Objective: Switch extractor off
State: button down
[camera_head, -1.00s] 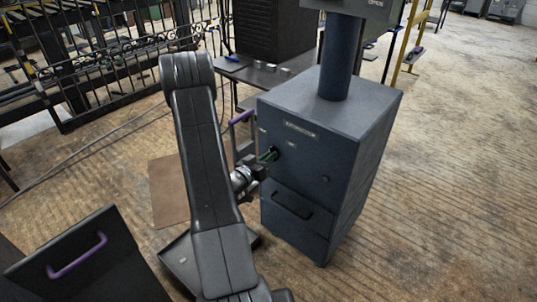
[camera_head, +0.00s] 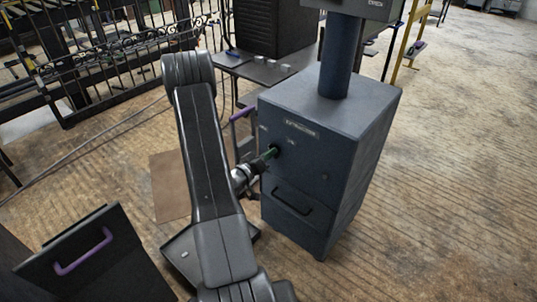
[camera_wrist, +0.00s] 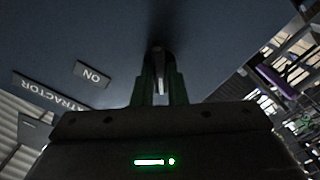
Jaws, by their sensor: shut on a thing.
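The extractor (camera_head: 350,125) is a dark blue-grey cabinet with a pipe on top and a nameplate (camera_head: 301,128) on its front. Its switch knob (camera_wrist: 158,58) is on the front face below the nameplate, a small dark part with a pale strip. My gripper (camera_head: 272,153) reaches the front from the left, and its green-edged fingers are shut on the knob. In the wrist view the fingers (camera_wrist: 160,85) stand on both sides of the knob and hide part of it. An "ON" label (camera_wrist: 92,75) and the "EXTRACTOR" plate (camera_wrist: 50,95) show at the left.
A drawer with a black handle (camera_head: 292,202) is below the knob. A purple-handled dark panel (camera_head: 85,255) stands at the lower left. A table (camera_head: 262,75) with small blocks is behind. Open floor (camera_head: 440,190) lies to the right.

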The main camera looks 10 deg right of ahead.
jog(key=c, duration=1.5)
grip_release()
jog(key=shift+o, duration=0.2)
jog(key=shift+a, duration=0.1)
jog(key=p+v, duration=0.1)
jog(key=v, duration=1.2)
jog(key=shift+s+a, duration=0.25)
jog(key=shift+s, duration=0.05)
jog(key=b+x, duration=0.1)
jog(key=x, duration=1.3)
jog(key=shift+a, duration=0.2)
